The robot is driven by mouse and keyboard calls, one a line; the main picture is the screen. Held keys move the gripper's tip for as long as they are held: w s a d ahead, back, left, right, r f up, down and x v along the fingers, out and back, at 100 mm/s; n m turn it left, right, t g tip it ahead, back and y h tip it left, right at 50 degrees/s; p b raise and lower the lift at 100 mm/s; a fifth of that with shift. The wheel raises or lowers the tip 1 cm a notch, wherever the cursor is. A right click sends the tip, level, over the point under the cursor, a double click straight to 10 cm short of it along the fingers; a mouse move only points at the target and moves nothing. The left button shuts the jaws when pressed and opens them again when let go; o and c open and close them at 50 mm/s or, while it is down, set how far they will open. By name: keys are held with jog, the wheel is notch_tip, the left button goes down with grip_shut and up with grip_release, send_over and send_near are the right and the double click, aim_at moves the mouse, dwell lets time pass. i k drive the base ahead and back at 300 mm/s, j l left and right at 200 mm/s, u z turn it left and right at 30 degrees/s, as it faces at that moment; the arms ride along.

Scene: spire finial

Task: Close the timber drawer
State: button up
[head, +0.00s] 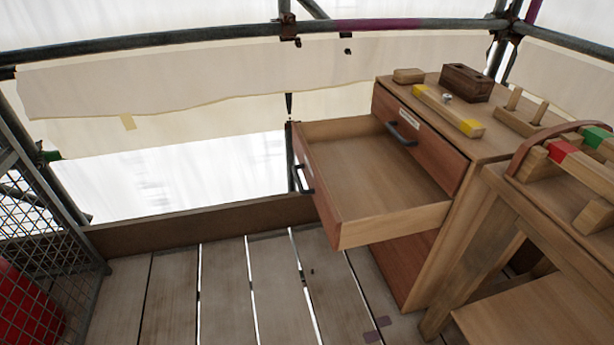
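The timber drawer (316,187) is pulled far out of the wooden cabinet (468,190), on the cabinet's left side. Its reddish front panel has a dark bar handle (303,178) facing left. The drawer's inside looks empty. Above it, another reddish drawer front (420,128) with a dark handle (402,134) sits flush in the cabinet. A lower reddish panel (404,262) shows under the open drawer. My gripper is not in view.
A yellow-ended wooden bar (448,111), a dark block (466,83) and a pegged block (520,117) lie on the cabinet top. A wooden bench (540,208) stands close at right. Mesh (38,235) stands at left. The plank floor (225,290) before the drawer is clear.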

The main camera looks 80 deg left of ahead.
aim_at(365, 186)
jog(key=u, duration=2.7)
jog(key=i, duration=0.2)
